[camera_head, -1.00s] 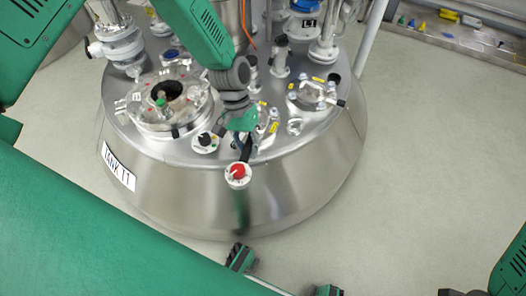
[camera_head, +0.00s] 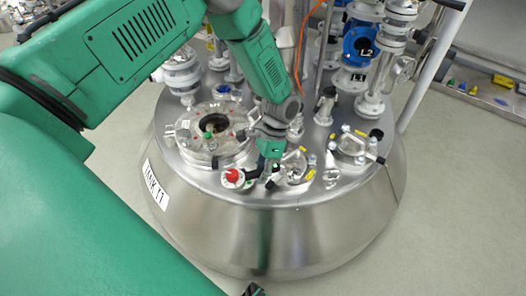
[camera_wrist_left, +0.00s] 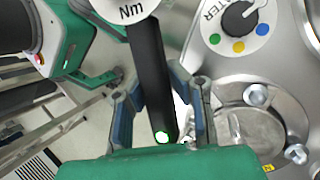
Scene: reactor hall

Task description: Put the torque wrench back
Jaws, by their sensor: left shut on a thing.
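The torque wrench has a white round head with a red knob (camera_head: 233,176) and a black handle. My left gripper (camera_head: 269,168) is shut on the black handle, near the front edge of the tank top. The wrench head points to the left, over the tank's front rim. In the left wrist view the black handle (camera_wrist_left: 152,80) runs between the two blue-grey fingers of my left gripper (camera_wrist_left: 160,115), with the white "Nm" head at the top edge. Whether the wrench touches the tank top, I cannot tell. My right gripper is not clearly in view.
The steel tank (camera_head: 330,225), labelled TANK T1, carries a round glass port (camera_head: 213,128), clamped covers, valves and pipes (camera_head: 372,75). A dial with coloured dots (camera_wrist_left: 240,18) is beside the wrench. A shelf with small coloured items (camera_head: 480,88) stands back right. Floor at right is clear.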

